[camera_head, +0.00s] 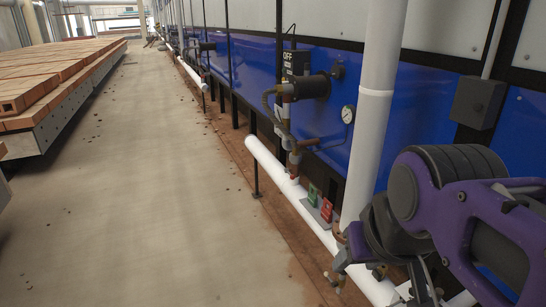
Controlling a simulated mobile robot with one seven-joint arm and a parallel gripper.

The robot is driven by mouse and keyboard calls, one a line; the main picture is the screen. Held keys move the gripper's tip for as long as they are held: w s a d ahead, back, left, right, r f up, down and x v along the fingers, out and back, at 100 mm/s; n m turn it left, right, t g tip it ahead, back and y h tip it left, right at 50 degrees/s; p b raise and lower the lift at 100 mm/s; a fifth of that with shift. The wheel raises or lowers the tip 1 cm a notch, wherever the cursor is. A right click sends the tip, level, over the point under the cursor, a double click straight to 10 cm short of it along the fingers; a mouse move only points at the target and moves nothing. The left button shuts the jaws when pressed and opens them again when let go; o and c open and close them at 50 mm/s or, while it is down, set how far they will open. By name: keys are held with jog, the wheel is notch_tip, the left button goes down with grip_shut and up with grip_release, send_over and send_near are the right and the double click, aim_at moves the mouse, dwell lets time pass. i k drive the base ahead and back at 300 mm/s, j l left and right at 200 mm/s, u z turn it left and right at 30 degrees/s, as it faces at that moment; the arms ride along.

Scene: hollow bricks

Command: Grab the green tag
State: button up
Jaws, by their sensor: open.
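A small green tag (312,194) stands on a grey plate beside the white horizontal pipe, along the foot of the blue wall. A red tag (327,209) is just to its right on the same plate. My purple and dark arm comes in from the right. My gripper (337,258) seems to be at its dark lower-left end, below and right of the tags, apart from the green tag. Its fingers are small and hard to make out against the pipe fittings. Nothing is seen held. The green tag is in plain view.
A white vertical pipe (373,110) stands just right of the tags. Valves, a pressure gauge (348,114) and a black motor-like cylinder (309,87) are above them. Stacked bricks (50,78) lie on a platform at left. The concrete floor (150,190) between is open.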

aim_at(312, 199)
jog(key=i+j, duration=0.2)
jog(key=i, duration=0.35)
jog(key=i+j, duration=0.2)
jog(key=i, duration=0.35)
jog(key=u, duration=0.05)
